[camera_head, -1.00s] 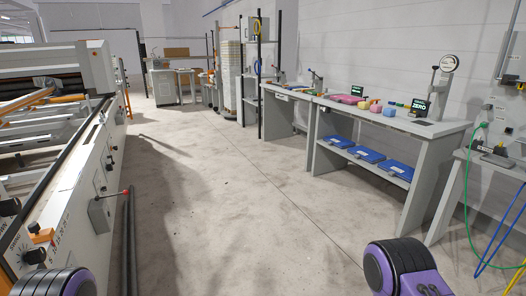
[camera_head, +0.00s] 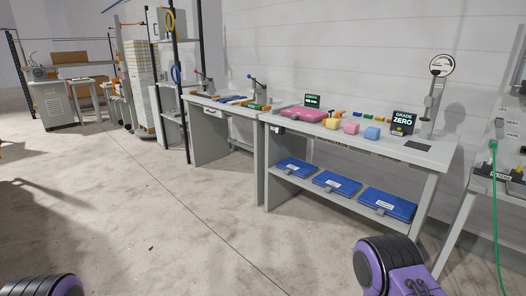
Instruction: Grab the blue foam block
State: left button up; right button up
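The blue foam block (camera_head: 372,133) is a small light-blue cube on top of the grey workbench (camera_head: 420,156), toward its right end. A pink block (camera_head: 351,128) and a yellow block (camera_head: 332,123) stand in a row to its left. Purple and black parts of my arms show at the bottom left and bottom right, well short of the bench. Neither of my grippers is in view.
A "GRADE ZERO" sign (camera_head: 402,123) and a gauge stand (camera_head: 434,95) are behind and right of the blue block. Open concrete floor (camera_head: 170,220) lies in front of the bench.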

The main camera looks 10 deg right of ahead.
aim_at(373, 133)
jog(key=z, duration=0.7)
jog(key=i, duration=1.75)
jog(key=z, duration=0.8)
